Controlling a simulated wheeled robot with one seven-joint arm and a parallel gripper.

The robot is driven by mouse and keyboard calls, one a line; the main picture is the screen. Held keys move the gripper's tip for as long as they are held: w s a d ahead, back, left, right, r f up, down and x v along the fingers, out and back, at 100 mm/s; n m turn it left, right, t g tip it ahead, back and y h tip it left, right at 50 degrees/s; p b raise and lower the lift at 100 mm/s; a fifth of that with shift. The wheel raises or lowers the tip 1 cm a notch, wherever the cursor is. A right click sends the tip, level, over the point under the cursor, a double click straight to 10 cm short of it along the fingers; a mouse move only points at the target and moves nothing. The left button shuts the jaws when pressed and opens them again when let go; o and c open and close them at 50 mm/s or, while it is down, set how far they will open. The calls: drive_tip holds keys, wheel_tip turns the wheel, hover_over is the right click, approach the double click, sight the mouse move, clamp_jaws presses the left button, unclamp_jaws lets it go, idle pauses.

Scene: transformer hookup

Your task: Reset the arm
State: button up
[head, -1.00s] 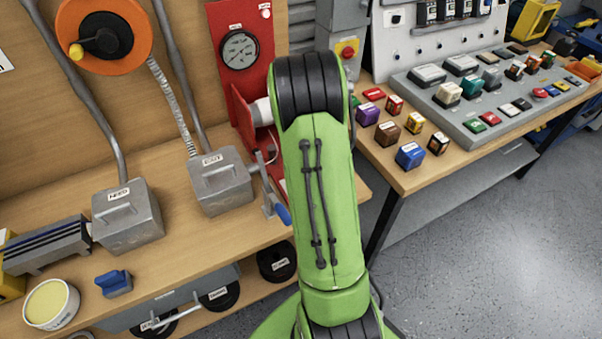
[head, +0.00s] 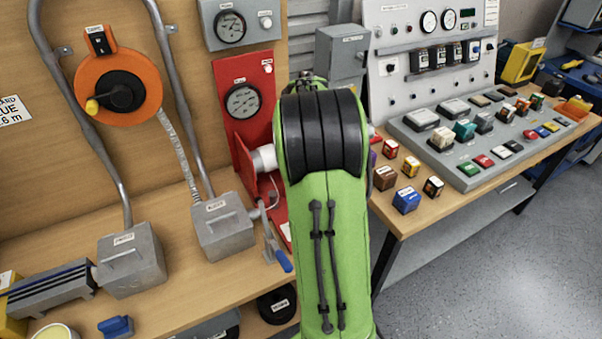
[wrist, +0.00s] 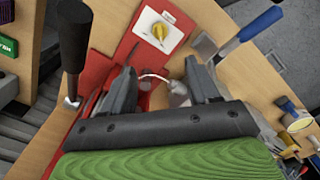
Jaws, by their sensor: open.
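My gripper (wrist: 163,90) shows in the wrist view with its two dark fingers spread apart. Between and beyond the fingers are a red panel (wrist: 128,48), a white plate with a yellow knob (wrist: 159,31) and a white cable with a grey end (wrist: 178,88). I see nothing held between the fingers. In the head view my green arm stands up in the middle and hides the gripper. The red panel (head: 252,125) with its gauge is partly behind my arm there.
A toggle clamp with a blue handle (head: 283,261) stands close left of my arm. Grey boxes (head: 132,262) and an orange reel (head: 118,90) are at left. Coloured blocks (head: 406,200) and a button console (head: 470,150) are on the right bench. The floor at lower right is clear.

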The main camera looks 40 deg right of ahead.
drive_tip(key=shift+r, duration=0.4)
drive_tip(key=s+a+r+m+t, duration=0.1)
drive_tip(key=s+a+r+t, duration=0.15)
drive_tip(key=a+r, duration=0.4)
drive_tip(key=s+a+r+m+t, duration=0.1)
drive_tip(key=s+a+r+m, duration=0.15)
drive_tip(key=a, duration=0.65)
drive_tip(key=s+a+m+t, duration=0.2)
drive_tip(key=s+a, duration=0.5)
drive_tip(key=s, duration=0.3)
drive_tip(key=shift+s+a+p, duration=0.3)
drive_tip(key=shift+s+p, duration=0.05)
drive_tip(key=shift+p, duration=0.1)
